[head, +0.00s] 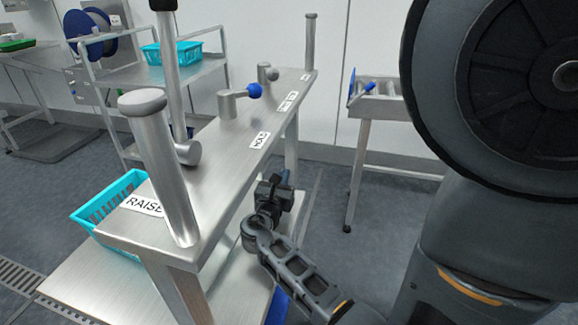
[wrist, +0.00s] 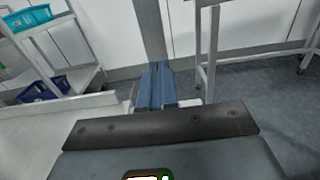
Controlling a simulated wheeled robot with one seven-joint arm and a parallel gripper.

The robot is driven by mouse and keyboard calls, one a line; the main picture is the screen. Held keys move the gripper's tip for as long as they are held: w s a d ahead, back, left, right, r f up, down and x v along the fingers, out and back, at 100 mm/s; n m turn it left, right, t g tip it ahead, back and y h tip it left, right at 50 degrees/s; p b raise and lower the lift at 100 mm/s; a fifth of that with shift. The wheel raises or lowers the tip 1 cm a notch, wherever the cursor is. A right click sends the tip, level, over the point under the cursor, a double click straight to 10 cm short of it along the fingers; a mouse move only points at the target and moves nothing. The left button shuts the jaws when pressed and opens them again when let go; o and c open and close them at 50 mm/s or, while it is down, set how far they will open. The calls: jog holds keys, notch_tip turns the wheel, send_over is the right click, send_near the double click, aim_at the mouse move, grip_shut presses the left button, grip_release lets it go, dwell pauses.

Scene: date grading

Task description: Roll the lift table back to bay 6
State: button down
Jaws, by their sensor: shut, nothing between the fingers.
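A steel bench (head: 215,165) with upright posts, short levers and a label reading RAISE (head: 143,205) fills the middle of the head view. One lever has a blue knob (head: 254,90). I cannot tell whether this bench is the lift table, and no bay 6 sign is readable. My gripper (head: 284,178) is beside the bench's right edge, below its top. In the wrist view my gripper's blue fingers (wrist: 155,85) are together with nothing between them. I cannot tell whether they touch the bench.
A turquoise basket (head: 105,205) is at the bench's left. A roller stand (head: 365,108) is at the back right. Grey floor (head: 375,205) is open between bench and stand.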

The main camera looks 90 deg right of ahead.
aim_at(292, 158)
jog(key=x, duration=0.6)
jog(key=shift+d+b, duration=0.3)
jog(key=shift+d, duration=0.05)
